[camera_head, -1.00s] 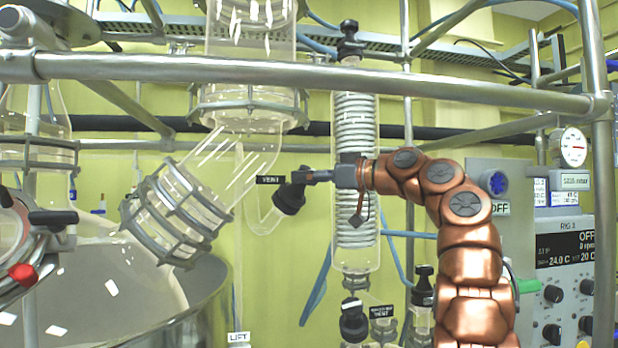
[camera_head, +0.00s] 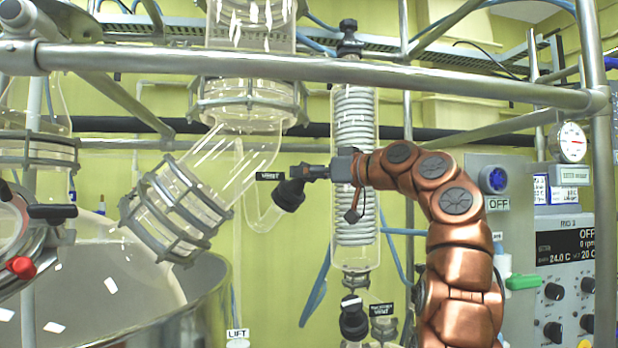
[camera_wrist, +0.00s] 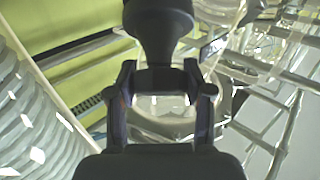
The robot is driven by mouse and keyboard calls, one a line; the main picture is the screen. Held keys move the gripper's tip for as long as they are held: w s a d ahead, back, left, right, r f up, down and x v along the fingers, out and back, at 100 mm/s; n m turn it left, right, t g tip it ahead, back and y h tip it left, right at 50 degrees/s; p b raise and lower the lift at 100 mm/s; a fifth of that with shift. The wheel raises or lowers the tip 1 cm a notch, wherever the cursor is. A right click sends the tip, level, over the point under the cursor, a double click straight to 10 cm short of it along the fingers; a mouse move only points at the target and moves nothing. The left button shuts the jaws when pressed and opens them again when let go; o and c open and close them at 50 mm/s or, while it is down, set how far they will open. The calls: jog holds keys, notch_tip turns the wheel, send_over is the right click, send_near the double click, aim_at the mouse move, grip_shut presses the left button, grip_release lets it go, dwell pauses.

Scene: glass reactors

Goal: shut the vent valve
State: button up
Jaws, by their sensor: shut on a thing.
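The vent valve shows as a black knob (camera_head: 290,193) on a slanted glass side arm (camera_head: 262,216). A small black label (camera_head: 270,176), reading VENT in the earlier frame, is beside it. My gripper (camera_head: 304,173) reaches in from the right, in front of the coil condenser, and is shut on the knob. In the wrist view the black knob (camera_wrist: 158,25) is at the top middle, and my gripper's two dark fingers (camera_wrist: 160,78) are at its near end. The exact contact and the valve's inner position cannot be made out.
The glass coil condenser (camera_head: 354,235) stands just behind my wrist. A metal rail (camera_head: 300,68) crosses above. A caged glass joint (camera_head: 175,210) is at left, over a metal vessel (camera_head: 205,310). A control panel (camera_head: 565,265) stands at right.

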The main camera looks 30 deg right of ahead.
jog(key=shift+a+m+t+h+b, duration=0.1)
jog(key=shift+m+t+h+b, duration=0.2)
jog(key=shift+m+h+b, duration=0.55)
jog(key=shift+m, duration=0.55)
jog(key=shift+r+m+h, duration=0.1)
jog(key=shift+m+h, duration=1.15)
jog(key=shift+m, duration=0.15)
jog(key=m+h+p, duration=0.2)
jog(key=shift+r+m+p, duration=0.1)
jog(key=shift+m+p, duration=0.2)
jog(key=shift+m, duration=0.1)
jog(key=shift+m+h+p, duration=0.7)
jog(key=shift+m+p, duration=0.1)
jog(key=shift+f+g, duration=0.2)
jog(key=shift+g, duration=0.2)
jog(key=shift+f+m+h+p, duration=0.15)
jog(key=shift+m+h+p, duration=0.15)
jog(key=shift+m+p, duration=0.1)
jog(key=o, duration=1.2)
jog(key=shift+c, duration=0.2)
